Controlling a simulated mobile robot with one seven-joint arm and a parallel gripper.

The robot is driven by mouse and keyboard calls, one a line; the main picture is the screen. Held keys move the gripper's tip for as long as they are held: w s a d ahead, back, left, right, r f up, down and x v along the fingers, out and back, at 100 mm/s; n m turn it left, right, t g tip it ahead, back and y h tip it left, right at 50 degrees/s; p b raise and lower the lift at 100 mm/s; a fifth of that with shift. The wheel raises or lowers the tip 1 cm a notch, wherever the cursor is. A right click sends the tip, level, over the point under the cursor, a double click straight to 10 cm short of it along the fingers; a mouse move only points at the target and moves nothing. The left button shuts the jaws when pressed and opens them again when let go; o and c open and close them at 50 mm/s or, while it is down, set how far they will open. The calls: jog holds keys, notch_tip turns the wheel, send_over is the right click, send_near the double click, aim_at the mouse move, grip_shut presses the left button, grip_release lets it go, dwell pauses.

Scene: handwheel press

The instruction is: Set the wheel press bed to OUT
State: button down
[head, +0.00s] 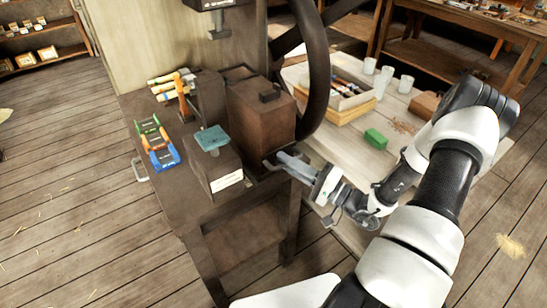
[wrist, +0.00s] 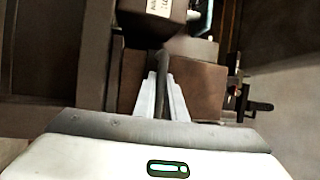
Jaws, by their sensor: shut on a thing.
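The press is a dark brown bench (head: 160,205) with brown housings and a large dark handwheel (head: 318,70) above its right side. My gripper (head: 279,160) reaches in from the right, low beside the brown housing (head: 262,112). In the wrist view, my gripper (wrist: 162,84) has its two pale fingers shut on a dark upright bar (wrist: 161,63). The bar runs up toward a dark block with a white label, whose text is too blurred to read. In the head view, the held part is mostly hidden by my fingers. I cannot tell the bed's setting.
A teal plate (head: 212,138) sits on a labelled dark block (head: 216,168). Right of the press, a pale table holds a crate (head: 340,115), a green block (head: 375,138) and white cups (head: 383,80). The floor at left is clear.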

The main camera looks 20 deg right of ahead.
jog(key=s+d, duration=0.3)
jog(key=s, duration=0.6)
jog(key=s+d+b, duration=0.1)
jog(key=s+d, duration=0.1)
jog(key=s, duration=0.7)
jog(key=shift+d, duration=0.4)
jog(key=shift+f, duration=0.1)
jog(key=c, duration=1.8)
grip_release()
jog(key=shift+s+d, duration=0.1)
jog(key=shift+s, duration=0.05)
jog(key=v, duration=1.7)
jog(key=shift+s, duration=0.15)
